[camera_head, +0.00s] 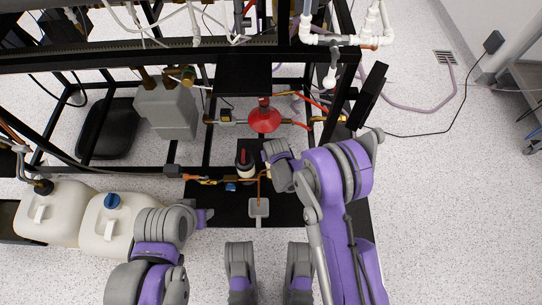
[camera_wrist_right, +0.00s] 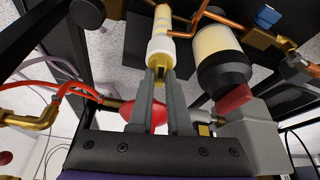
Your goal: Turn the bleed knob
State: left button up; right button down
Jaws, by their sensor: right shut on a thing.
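In the right wrist view, my right gripper (camera_wrist_right: 160,78) is shut on a small brass piece with a white collar (camera_wrist_right: 161,50), taken to be the bleed knob; the fingers hide part of it. A copper pipe (camera_wrist_right: 192,22) runs beside it. In the head view my right wrist (camera_head: 280,165) covers this spot, and the right fingers are hidden. My left gripper (camera_head: 205,216) is low at the left, by the front edge of the black plate, apart from the fittings; its fingers cannot be made out.
A cream and black cylinder (camera_wrist_right: 222,62) with a red part stands close to the right fingers. A red round vessel (camera_head: 264,118) sits behind. A blue-handled valve (camera_head: 230,187) is on the front pipework. White jugs (camera_head: 55,212) stand at left. Black frame bars surround the area; right floor is free.

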jog(key=shift+m+h, duration=0.5)
jog(key=shift+m, duration=0.6)
jog(key=c, duration=0.9)
grip_release()
jog(key=shift+o, duration=0.2)
jog(key=p+v, duration=0.3)
jog(key=v, duration=0.8)
jog(key=shift+a+f, duration=0.1)
